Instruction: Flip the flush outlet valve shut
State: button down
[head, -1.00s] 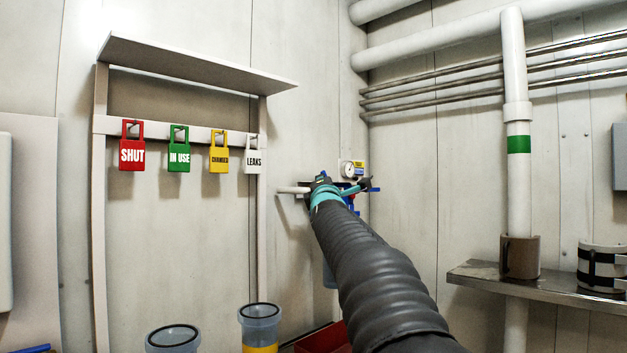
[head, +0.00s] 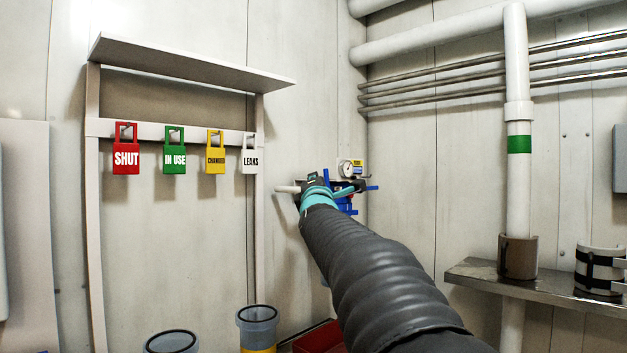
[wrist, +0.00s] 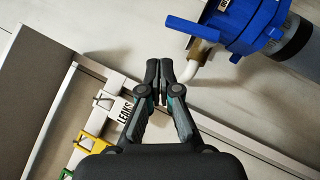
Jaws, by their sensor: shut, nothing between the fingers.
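A blue lever (wrist: 192,28) sits on a tan fitting above a white pipe elbow (wrist: 193,72) in the wrist view; it looks like the flush outlet valve, though no label confirms this. The lever lies across the line of the fitting, beside a blue housing (wrist: 245,28). My gripper (wrist: 159,66) is shut and empty, with its tips just left of the elbow in the picture; whether they touch it I cannot tell. In the head view my gripper (head: 316,178) is by the wall unit and hides part of it; blue parts (head: 347,201) show to its right.
A gauge (head: 346,168) is on the wall just above. A rack with red, green, yellow and white tags (head: 250,160) stands to the left. Clear canisters (head: 258,322) and a red tray (head: 318,338) are below. A metal shelf (head: 470,272) is at right.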

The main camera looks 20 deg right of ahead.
jog(key=r+v, duration=0.1)
jog(key=v, duration=0.7)
jog(key=shift+s+r, duration=0.3)
jog(key=shift+s, duration=0.3)
jog(key=shift+a, duration=0.15)
